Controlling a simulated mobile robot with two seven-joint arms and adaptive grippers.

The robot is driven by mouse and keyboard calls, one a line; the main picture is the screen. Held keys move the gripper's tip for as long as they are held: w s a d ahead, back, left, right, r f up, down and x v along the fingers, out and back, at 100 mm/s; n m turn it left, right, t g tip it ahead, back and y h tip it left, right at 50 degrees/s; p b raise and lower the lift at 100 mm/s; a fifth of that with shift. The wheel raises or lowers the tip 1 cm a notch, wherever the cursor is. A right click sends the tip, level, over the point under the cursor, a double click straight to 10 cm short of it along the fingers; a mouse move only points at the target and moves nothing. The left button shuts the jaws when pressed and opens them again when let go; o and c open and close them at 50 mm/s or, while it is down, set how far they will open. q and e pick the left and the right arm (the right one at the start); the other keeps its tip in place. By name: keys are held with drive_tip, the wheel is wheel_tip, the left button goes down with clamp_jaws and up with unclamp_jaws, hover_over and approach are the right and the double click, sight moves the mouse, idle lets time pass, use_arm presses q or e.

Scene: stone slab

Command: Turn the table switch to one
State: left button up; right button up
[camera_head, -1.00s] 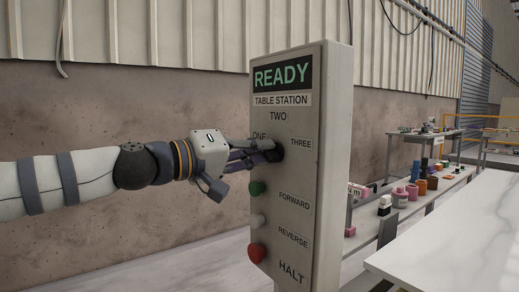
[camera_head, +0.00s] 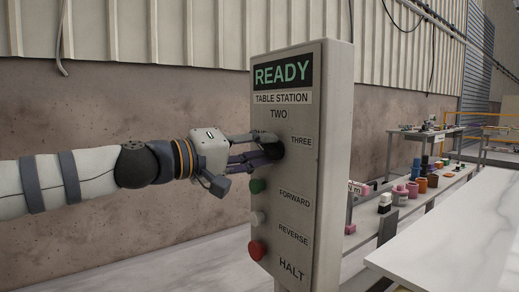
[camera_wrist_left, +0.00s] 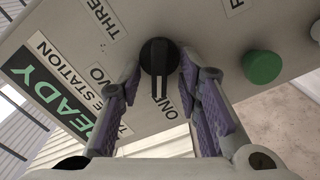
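The table switch is a black round knob (camera_head: 273,150) on the grey TABLE STATION panel (camera_head: 330,170), with labels TWO, THREE and ONE around it. In the left wrist view the knob (camera_wrist_left: 160,56) shows with its pointer aimed at the ONE label (camera_wrist_left: 165,105). My left gripper (camera_head: 258,149) is at the knob, its two purple-padded fingers spread. In the left wrist view its fingertips (camera_wrist_left: 160,70) stand on either side of the knob, and they look slightly apart from it. In the head view the upper finger covers much of the ONE label. My right gripper is out of view.
Below the knob are a green button (camera_head: 257,186), a white button (camera_head: 257,219) and a red button (camera_head: 257,250). The READY display (camera_head: 282,74) is at the top. A white slab (camera_head: 460,235) and a low bench with several coloured items (camera_head: 420,186) are to the right.

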use_arm(q)
drive_tip(key=v, duration=1.2)
